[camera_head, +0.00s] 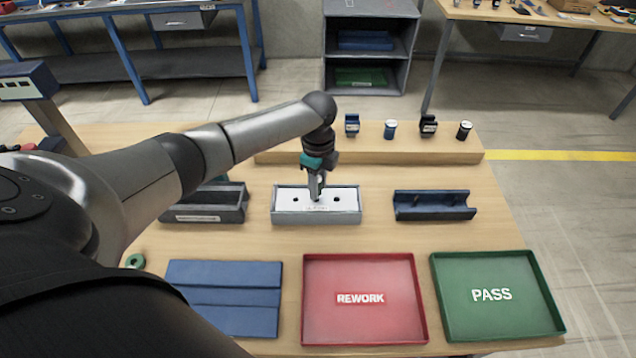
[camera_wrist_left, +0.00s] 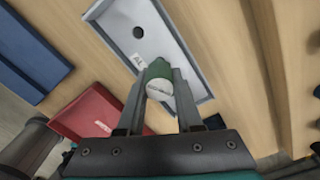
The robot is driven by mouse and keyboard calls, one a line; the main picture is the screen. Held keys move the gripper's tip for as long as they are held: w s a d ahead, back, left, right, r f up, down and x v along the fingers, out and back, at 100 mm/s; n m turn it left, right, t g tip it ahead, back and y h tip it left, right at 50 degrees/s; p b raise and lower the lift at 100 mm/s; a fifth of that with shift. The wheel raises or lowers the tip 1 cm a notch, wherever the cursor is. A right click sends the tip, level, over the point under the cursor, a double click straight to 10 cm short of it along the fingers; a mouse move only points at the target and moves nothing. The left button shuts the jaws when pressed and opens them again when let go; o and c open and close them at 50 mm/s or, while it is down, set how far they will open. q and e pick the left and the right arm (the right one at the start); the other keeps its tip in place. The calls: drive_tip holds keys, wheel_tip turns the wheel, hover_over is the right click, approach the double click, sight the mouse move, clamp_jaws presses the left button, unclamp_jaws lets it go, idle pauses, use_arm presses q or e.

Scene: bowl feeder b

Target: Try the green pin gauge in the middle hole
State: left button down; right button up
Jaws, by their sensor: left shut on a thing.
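My left gripper (camera_head: 316,193) is over the middle of the white plate (camera_head: 349,194), which sits in a grey frame. In the left wrist view the gripper (camera_wrist_left: 160,92) is shut on the green pin gauge (camera_wrist_left: 158,71), with its green body and pale labelled end between the fingers. The plate shows one open hole on each side of the gripper in the head view. The middle hole is hidden behind the gripper and gauge. I cannot tell whether the gauge's tip is in the hole. My right gripper is out of view.
A red REWORK tray (camera_head: 365,330) and a green PASS tray (camera_head: 490,325) lie in front. A blue mat (camera_head: 225,297) is at left front. A dark tray (camera_head: 207,211) and a dark blue holder (camera_head: 433,208) flank the plate. Several small items stand on the raised wooden ledge (camera_head: 400,152) behind.

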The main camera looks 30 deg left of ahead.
use_arm(q)
drive_tip(key=shift+f+b, duration=0.8)
drive_tip(key=shift+f, duration=0.4)
idle(0.6)
idle(1.1)
drive_tip(key=shift+r+p, duration=2.55)
drive_tip(key=shift+p, duration=0.1)
drive_tip(key=shift+f, duration=0.1)
